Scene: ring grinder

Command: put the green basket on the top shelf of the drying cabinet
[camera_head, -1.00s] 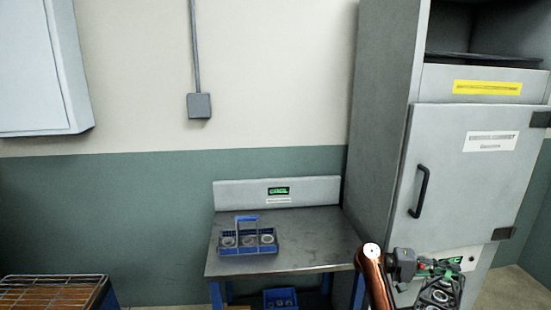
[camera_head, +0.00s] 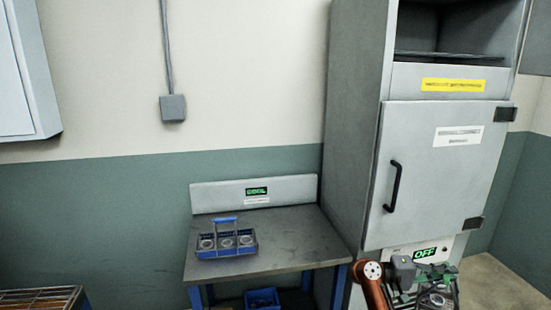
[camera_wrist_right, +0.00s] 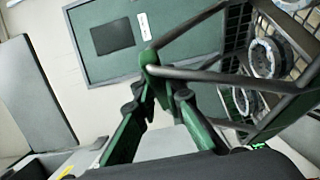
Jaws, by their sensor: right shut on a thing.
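The green basket (camera_head: 437,300) shows in the head view at the bottom right, cut off by the frame edge. My right gripper (camera_head: 428,272) is shut on its handle, in front of the drying cabinet's lower part. In the right wrist view the green fingers (camera_wrist_right: 160,85) close on the handle grip (camera_wrist_right: 149,58), and the wire basket (camera_wrist_right: 283,85) hangs at the right with metal rings in it. The grey drying cabinet (camera_head: 345,130) stands at the right. Its upper compartment is open and dark, with a shelf (camera_head: 450,56) across it. My left gripper is out of view.
The cabinet's lower door (camera_head: 430,190) is shut, with a black handle (camera_head: 393,187). A display (camera_head: 425,253) below it reads OFF. A bench (camera_head: 290,245) left of the cabinet holds a blue basket (camera_head: 226,242) with rings. A wire rack (camera_head: 38,298) is at the lower left.

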